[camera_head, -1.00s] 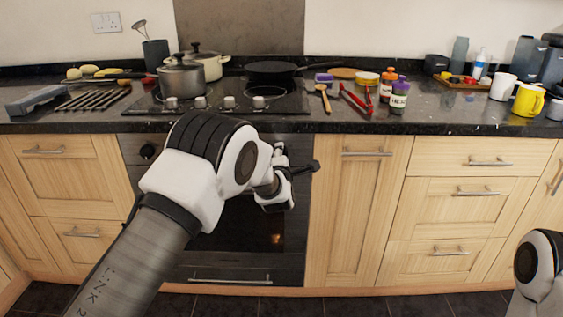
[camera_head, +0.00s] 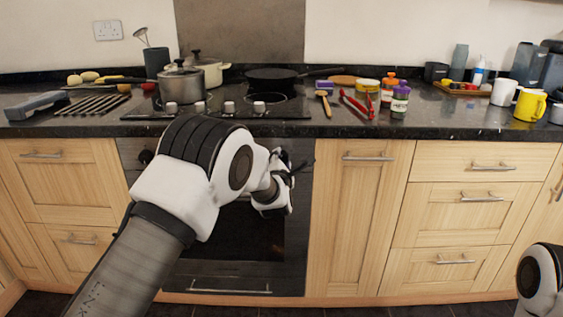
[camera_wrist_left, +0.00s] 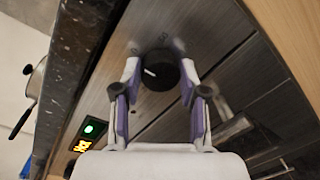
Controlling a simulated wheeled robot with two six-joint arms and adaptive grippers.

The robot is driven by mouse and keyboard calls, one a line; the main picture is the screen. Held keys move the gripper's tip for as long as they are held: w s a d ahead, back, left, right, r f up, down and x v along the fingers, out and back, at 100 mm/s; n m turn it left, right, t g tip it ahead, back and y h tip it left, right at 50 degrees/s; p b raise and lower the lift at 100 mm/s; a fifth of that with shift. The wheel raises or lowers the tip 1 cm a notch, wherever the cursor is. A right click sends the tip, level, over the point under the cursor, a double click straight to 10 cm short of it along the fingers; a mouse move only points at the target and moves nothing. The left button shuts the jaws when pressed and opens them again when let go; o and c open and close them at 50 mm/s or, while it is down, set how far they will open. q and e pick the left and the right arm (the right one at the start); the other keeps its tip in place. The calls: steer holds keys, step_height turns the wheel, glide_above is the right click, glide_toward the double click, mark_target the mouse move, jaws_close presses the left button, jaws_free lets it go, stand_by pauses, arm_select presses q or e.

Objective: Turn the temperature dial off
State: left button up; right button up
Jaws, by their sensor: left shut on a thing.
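The temperature dial (camera_wrist_left: 160,71) is a round black knob with a white pointer line, on the dark oven front. In the left wrist view its pointer points to the left side of the picture. My left gripper (camera_wrist_left: 160,82) is shut on the dial, with one finger on each side of it. In the head view my left gripper (camera_head: 292,166) is at the upper right of the oven front, and my own wrist hides the dial. Only a link of my right arm shows at the right edge; its gripper is out of view.
A second black knob (camera_head: 146,157) is at the oven's upper left. A lit green and yellow display (camera_wrist_left: 88,136) is beside the dial. Above is the dark worktop edge (camera_head: 400,131), with a hob and pots. The oven handle (camera_head: 228,291) runs low across the front.

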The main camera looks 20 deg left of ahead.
arm_select(q)
steer(key=o, duration=1.1)
steer(key=shift+o, duration=0.2)
steer(key=v, duration=1.2)
